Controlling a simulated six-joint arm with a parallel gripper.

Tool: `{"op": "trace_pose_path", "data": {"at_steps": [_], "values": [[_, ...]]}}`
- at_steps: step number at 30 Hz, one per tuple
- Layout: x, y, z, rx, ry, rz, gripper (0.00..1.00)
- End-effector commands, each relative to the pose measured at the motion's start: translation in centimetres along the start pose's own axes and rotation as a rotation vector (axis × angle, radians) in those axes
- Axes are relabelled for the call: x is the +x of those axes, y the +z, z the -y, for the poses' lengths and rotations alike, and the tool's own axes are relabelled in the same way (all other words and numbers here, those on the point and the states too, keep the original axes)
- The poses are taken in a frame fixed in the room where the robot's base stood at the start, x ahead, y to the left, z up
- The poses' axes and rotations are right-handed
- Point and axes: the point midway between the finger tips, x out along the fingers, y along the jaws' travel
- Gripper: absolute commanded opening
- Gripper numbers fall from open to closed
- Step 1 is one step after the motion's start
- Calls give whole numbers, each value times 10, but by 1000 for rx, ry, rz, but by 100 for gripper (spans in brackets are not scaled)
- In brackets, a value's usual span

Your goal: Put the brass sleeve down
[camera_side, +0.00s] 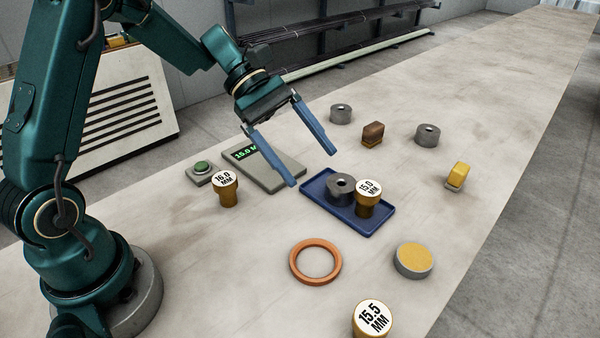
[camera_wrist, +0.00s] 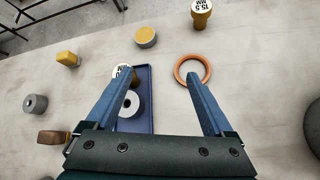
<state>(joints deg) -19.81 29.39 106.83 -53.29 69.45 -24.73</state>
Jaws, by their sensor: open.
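A brass sleeve with a white cap reading 15.0 MM (camera_side: 367,199) stands upright in the blue tray (camera_side: 343,221), close beside a grey holed cylinder (camera_side: 341,189). My gripper (camera_side: 312,168) is open and empty above the bench, behind and above the tray. In the wrist view my gripper (camera_wrist: 159,76) has its fingers spread wide, and the left finger hides part of the capped sleeve (camera_wrist: 122,70). Two similar brass pieces stand on the bench: 16.0 MM (camera_side: 225,190) at left and 15.5 MM (camera_side: 371,320) at the front.
An orange ring (camera_side: 315,261) and a yellow-topped disc (camera_side: 413,261) lie in front. Grey cylinders (camera_side: 427,135) and a brown-topped block (camera_side: 373,133) stand behind.

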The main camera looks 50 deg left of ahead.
Motion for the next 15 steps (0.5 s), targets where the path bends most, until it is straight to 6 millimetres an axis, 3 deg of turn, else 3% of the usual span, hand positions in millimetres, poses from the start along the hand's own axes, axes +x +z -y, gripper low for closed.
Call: {"op": "trace_pose_path", "data": {"at_steps": [1, 6, 15], "values": [[-3, 14, 10, 98, -33, -52, 87], [-13, 40, 49, 415, -151, -230, 87], [-40, 54, 112, 973, -340, -554, 87]]}}
